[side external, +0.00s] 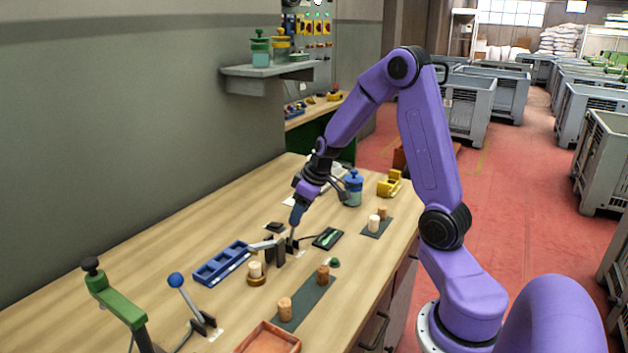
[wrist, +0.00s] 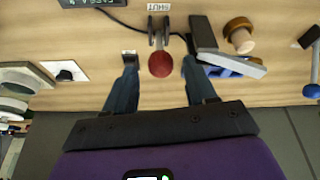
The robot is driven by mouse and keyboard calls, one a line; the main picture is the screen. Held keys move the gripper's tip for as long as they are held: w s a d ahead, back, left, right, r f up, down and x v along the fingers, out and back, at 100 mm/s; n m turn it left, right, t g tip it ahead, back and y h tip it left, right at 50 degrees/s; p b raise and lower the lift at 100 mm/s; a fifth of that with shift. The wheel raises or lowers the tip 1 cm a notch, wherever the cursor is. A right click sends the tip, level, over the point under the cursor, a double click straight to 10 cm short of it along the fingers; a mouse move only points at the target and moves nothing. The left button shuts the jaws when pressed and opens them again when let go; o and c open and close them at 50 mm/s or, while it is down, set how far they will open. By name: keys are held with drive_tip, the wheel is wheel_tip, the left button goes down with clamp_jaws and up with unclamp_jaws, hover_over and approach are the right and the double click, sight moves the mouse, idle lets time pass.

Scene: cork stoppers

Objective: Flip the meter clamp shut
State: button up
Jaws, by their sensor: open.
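The meter clamp appears to be the small dark bracket in the wrist view, with a red ball knob (wrist: 160,64) on its lever. In the side view, its dark base (side external: 291,247) shows under my gripper (side external: 294,222), which hides the knob. In the wrist view, the fingers of my gripper (wrist: 160,75) are apart, one on each side of the red knob. I cannot tell whether the fingertips are level with it or above it. A small white label (wrist: 158,6) lies beyond the bracket. A dark meter with a green mark (side external: 327,238) lies to the right, with a cable running towards the clamp.
A dark block with a grey lever (wrist: 235,65) stands close beside the right finger; it also shows in the side view (side external: 263,245). A cork on a round base (side external: 256,272) and a blue tray (side external: 221,264) are near. A blue-knobbed lever (side external: 177,281) stands front left.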

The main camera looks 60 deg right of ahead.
drive_tip(key=v, duration=1)
drive_tip(key=shift+r, duration=0.3)
drive_tip(key=shift+s, duration=0.15)
drive_tip(key=c, duration=0.4)
drive_tip(key=shift+w, duration=0.3)
drive_tip(key=c, duration=0.6)
drive_tip(key=w+n+g, duration=0.1)
drive_tip(key=w+n, duration=0.1)
drive_tip(key=w+r+n+g, duration=0.1)
drive_tip(key=w+n, duration=0.2)
drive_tip(key=w+n+g, duration=0.1)
drive_tip(key=w+n, duration=0.1)
drive_tip(key=w, duration=0.1)
drive_tip(key=shift+a+r, duration=0.15)
clamp_jaws()
drive_tip(key=w+n+g, duration=0.4)
drive_tip(key=w+n, duration=0.2)
drive_tip(key=n, duration=0.3)
drive_tip(key=s+x, duration=0.2)
drive_tip(key=x, duration=1)
drive_tip(key=shift+s+h, duration=0.3)
drive_tip(key=shift+s, duration=0.1)
